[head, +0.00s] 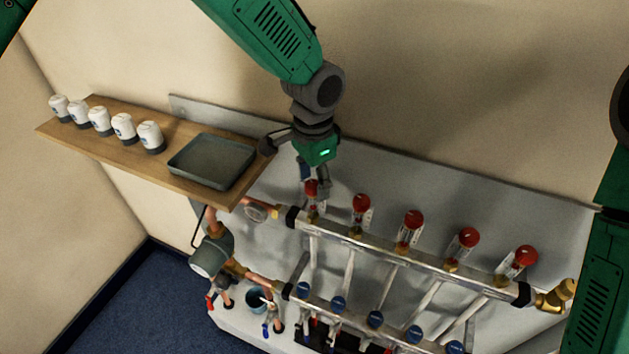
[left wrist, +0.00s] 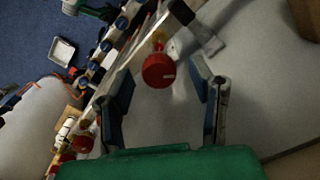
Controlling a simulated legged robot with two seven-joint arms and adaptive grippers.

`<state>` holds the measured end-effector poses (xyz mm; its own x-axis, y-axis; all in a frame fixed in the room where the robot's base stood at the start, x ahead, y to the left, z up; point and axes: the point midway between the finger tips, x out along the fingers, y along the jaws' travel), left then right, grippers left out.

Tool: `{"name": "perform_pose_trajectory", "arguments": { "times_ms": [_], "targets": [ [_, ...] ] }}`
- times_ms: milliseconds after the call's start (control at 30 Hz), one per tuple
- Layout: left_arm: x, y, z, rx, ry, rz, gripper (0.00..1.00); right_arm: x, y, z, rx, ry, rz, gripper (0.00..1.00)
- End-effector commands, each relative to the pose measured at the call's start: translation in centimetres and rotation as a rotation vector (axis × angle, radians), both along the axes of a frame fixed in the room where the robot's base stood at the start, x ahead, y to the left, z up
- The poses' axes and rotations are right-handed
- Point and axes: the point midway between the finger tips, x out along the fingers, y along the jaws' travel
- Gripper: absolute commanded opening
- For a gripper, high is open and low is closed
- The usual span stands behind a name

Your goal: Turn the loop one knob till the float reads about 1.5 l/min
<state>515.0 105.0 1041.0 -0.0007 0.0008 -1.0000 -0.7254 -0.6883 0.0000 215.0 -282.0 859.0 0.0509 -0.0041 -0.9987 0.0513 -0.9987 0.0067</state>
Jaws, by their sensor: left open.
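The loop one knob (head: 311,187) is the leftmost red cap on the upper bar of the manifold (head: 400,246), atop a clear flow tube. My left gripper (head: 314,184) hangs from above right at this knob and partly covers it. In the left wrist view, the open fingers of my left gripper (left wrist: 165,78) stand apart on either side of a red knob (left wrist: 158,70), with a gap on both sides. The knob appears a little beyond the fingertips. The float and its scale are too small to read. My right gripper is out of view.
More red knobs (head: 412,219) follow to the right along the upper bar. Blue caps (head: 338,303) line the lower bar. A wooden shelf (head: 75,142) at left carries white bottles (head: 100,121) and a grey tray (head: 211,161), close to my left gripper. A pump (head: 210,256) sits below.

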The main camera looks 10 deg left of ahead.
Motion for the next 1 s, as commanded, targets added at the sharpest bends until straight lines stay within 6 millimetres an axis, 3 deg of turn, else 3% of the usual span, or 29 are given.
{"name": "perform_pose_trajectory", "arguments": {
  "times_ms": [500, 700, 1000],
  "targets": [
    [0.2, -0.1, 9.7, 0.0, -0.001, 0.0, 0.49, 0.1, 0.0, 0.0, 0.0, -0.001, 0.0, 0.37],
    [0.2, -0.2, 11.2, 0.0, 0.0, -0.001, 0.49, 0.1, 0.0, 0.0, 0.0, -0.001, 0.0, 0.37],
    [0.2, -0.1, 11.2, 0.0, 0.001, 0.0, 0.49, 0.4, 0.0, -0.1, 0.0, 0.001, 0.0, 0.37]
  ]
}}
